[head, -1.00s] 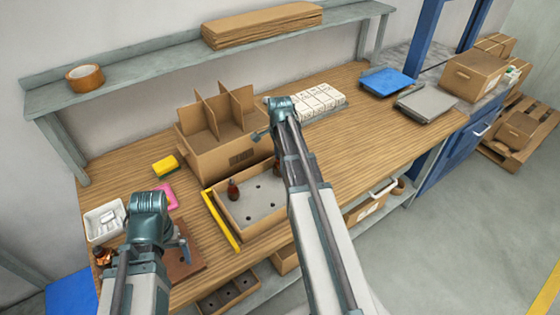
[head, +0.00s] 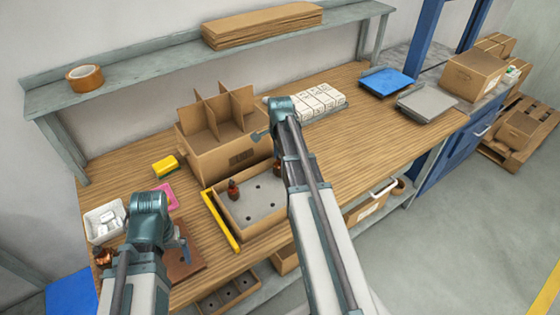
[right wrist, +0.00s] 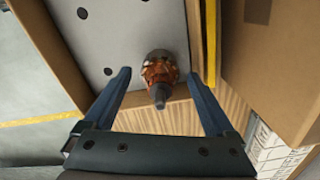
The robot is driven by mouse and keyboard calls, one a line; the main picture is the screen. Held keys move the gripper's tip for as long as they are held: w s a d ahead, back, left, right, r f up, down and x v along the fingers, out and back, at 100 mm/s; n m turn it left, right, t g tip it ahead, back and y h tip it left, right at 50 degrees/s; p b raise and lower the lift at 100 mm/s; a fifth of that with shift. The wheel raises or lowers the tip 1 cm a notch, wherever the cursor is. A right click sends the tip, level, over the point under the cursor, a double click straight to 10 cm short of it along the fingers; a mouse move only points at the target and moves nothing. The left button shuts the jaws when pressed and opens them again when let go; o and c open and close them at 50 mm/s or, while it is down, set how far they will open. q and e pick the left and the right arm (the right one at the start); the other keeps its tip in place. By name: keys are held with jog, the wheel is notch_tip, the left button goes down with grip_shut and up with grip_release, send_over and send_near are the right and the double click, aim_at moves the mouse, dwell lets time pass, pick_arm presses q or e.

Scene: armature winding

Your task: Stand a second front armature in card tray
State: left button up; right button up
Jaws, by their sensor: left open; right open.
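The card tray (head: 221,218) lies on the bench with a grey, holed floor. One dark and copper armature (head: 233,190) stands at its left part. A second armature (head: 277,167) shows at the back right, partly hidden by my right arm. In the right wrist view, an armature (right wrist: 160,72) stands on the tray floor between the fingers of my right gripper (right wrist: 160,78). The fingers are open, with gaps on both sides of it. My left gripper (head: 181,243) is open over a brown board (head: 186,266); its fingers show poorly. Another copper armature (head: 103,257) is at the far left.
A divided carton (head: 215,155) stands right behind the tray. A yellow strip (head: 220,222) lies along the tray's left side. A white tray (head: 104,222), a pink pad (head: 165,197) and a yellow sponge (head: 166,165) lie at left. The bench's right part is mostly clear.

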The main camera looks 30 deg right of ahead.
pick_arm(q)
jog(key=shift+r, duration=0.1)
pick_arm(e)
jog(key=shift+r, duration=0.1)
jog(key=shift+r+p, duration=4.95)
jog(key=shift+p, duration=0.1)
pick_arm(q)
notch_tip(320, 180, up, 10)
pick_arm(e)
jog(key=shift+o, duration=0.3)
jog(key=shift+f, duration=0.1)
jog(key=shift+o, duration=0.5)
pick_arm(q)
notch_tip(320, 180, up, 14)
jog(key=p, duration=1.3)
jog(key=shift+f+p, duration=0.2)
jog(key=shift+p, duration=0.15)
pick_arm(e)
notch_tip(320, 180, up, 14)
